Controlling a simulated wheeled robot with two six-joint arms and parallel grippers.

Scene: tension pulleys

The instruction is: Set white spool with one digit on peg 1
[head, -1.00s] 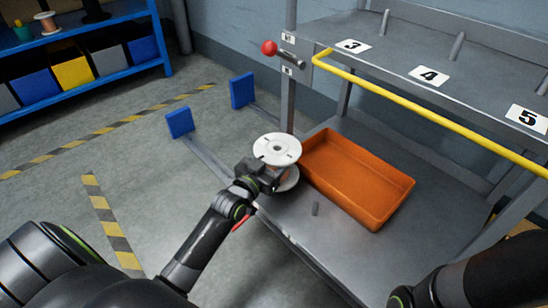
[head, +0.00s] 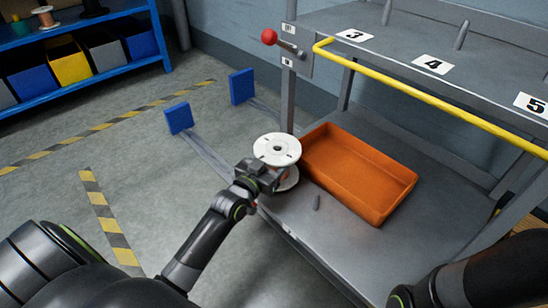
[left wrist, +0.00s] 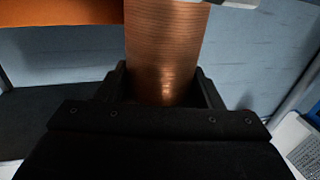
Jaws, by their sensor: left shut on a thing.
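A white spool (head: 277,148) with copper winding is upright at the lower shelf's left end, beside the orange bin. My left gripper (head: 268,177) is shut around its winding, between the two white flanges. In the left wrist view the copper winding (left wrist: 166,50) stands between the fingers. I cannot read any digit on the spool's top, and cannot tell whether its bottom touches the shelf. Pegs stand behind plates 3 (head: 354,35), 4 (head: 433,64) and 5 (head: 537,104) on the upper shelf. Peg 1 is not in view. My right gripper is out of view; only its arm shows at lower right.
A yellow rail (head: 430,97) and red-knobbed lever (head: 269,37) edge the rack. Blue end stops (head: 179,118) stand left; floor is clear there.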

